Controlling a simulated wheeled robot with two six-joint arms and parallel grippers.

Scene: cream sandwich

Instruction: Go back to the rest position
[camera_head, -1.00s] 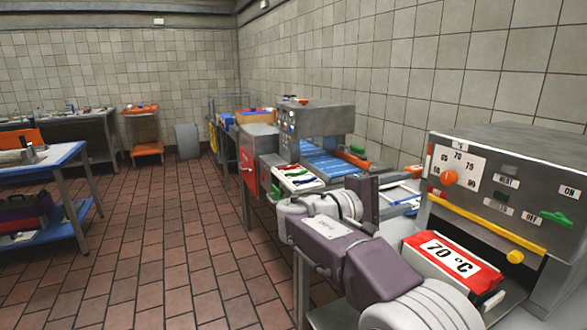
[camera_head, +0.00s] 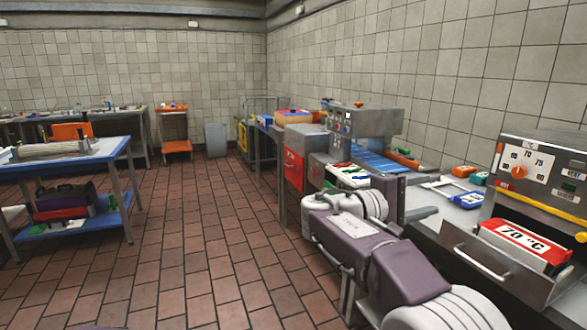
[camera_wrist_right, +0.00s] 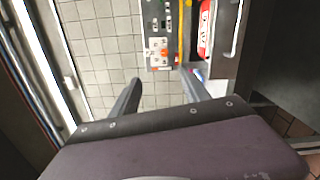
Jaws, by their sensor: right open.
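My right arm comes in from the lower right of the head view, its gripper (camera_head: 420,212) partly hidden behind its own dark housing. In the right wrist view the two fingers of my right gripper (camera_wrist_right: 160,92) stand wide apart with nothing between them. The gripper is left of the grey control box (camera_head: 540,182) and its pulled-out drawer (camera_head: 478,262), apart from both. A red block marked 70 °C (camera_head: 522,243) lies in the drawer; part of it also shows in the right wrist view (camera_wrist_right: 204,35). My left gripper is not in view.
A grey machine with a blue belt (camera_head: 380,163) stands behind my right arm by the wall. Blue and orange small items lie on the counter (camera_head: 452,190). A blue-topped table (camera_head: 108,147) stands at left. The tiled floor (camera_head: 200,240) between is clear.

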